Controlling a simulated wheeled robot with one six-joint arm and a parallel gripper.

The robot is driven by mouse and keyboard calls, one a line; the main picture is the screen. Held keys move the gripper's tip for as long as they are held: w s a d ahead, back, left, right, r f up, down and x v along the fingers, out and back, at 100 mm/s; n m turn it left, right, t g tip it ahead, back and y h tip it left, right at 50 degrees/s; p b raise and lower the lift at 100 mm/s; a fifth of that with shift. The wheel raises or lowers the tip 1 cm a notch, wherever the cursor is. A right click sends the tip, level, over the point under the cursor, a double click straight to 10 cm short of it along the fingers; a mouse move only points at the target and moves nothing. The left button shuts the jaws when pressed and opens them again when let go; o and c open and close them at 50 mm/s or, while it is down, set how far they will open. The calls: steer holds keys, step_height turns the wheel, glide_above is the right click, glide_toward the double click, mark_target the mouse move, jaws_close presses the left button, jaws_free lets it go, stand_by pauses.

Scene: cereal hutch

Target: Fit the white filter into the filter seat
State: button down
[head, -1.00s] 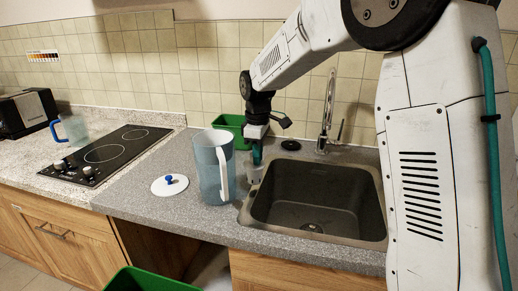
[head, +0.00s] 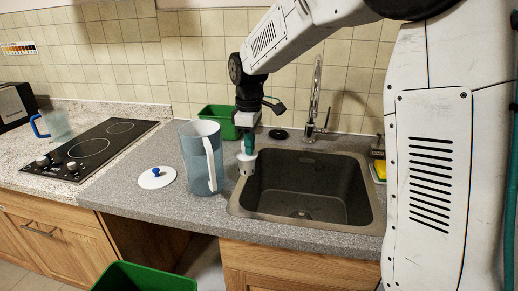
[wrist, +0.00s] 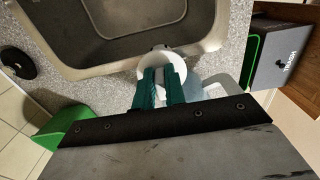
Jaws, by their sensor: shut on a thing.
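My gripper (head: 248,150) points down over the left edge of the sink, just right of the clear blue jug (head: 201,166). Its green fingers are shut on the white filter (head: 246,163), which hangs below them. In the wrist view the filter (wrist: 178,63) is a round white piece around the fingertips, near the sink's edge. The jug stands upright on the counter with its white handle toward the front right. Its mouth is open and a pale inner part shows at the rim. The filter seat itself I cannot make out. The white lid with a blue knob (head: 156,177) lies left of the jug.
The sink (head: 305,190) is right of my gripper, with a tall tap (head: 312,120) behind it. A green tub (head: 218,121) stands behind the jug. The hob (head: 95,148) and another jug (head: 55,125) are at left. A green bin (head: 145,278) is below the counter front.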

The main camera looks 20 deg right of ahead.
step_height(320, 180, up, 10)
steer(key=shift+r, duration=0.25)
stand_by(0.8)
